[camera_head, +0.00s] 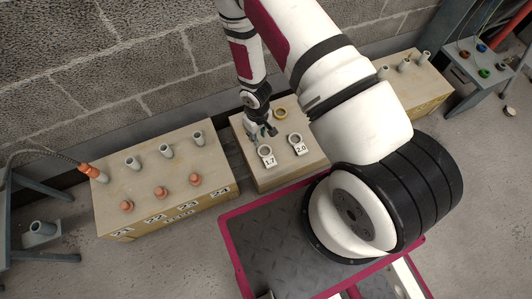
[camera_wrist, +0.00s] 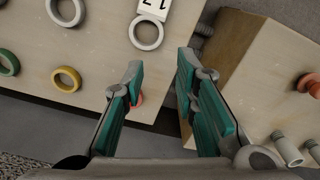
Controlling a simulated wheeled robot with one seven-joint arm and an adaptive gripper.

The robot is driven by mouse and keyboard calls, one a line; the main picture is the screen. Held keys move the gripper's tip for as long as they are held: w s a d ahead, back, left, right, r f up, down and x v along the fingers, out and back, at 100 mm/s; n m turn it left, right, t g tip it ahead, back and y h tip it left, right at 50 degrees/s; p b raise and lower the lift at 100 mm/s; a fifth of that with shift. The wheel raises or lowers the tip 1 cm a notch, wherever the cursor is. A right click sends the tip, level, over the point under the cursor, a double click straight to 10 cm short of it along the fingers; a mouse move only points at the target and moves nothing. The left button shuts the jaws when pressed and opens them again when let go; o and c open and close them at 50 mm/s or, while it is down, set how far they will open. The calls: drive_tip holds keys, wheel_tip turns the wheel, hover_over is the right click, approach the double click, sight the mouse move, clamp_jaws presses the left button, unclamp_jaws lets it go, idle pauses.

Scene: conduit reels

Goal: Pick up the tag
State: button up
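Two white number tags with grey rings lie on the middle block: tag 1.7 (camera_head: 269,160) and tag 2.0 (camera_head: 300,149). In the wrist view tag 1.7 (camera_wrist: 152,9) appears upside down at the top edge, with its ring (camera_wrist: 146,34) nearer the fingers. My gripper (camera_head: 264,131) is above the block's left part, beside the tags. In the wrist view its fingers (camera_wrist: 159,63) are apart with nothing held between them. A small red thing (camera_wrist: 139,99) is mostly hidden behind one finger; I cannot tell what it is.
A yellow ring (camera_head: 280,113) lies on the middle block; the wrist view also shows a green ring (camera_wrist: 8,62). A left block (camera_head: 160,200) carries several grey and orange stubs. Another block (camera_head: 425,92) and a table with coloured rings (camera_head: 485,70) stand right. A wall is behind.

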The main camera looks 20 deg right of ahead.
drive_tip(key=b, duration=0.3)
hover_over(259, 153)
wheel_tip(259, 153, down, 8)
drive_tip(key=shift+s+f, duration=0.1)
drive_tip(key=shift+f, duration=0.1)
drive_tip(key=shift+f+b, duration=1.7)
drive_tip(key=shift+f, duration=0.95)
drive_tip(key=shift+r, duration=0.1)
clamp_jaws()
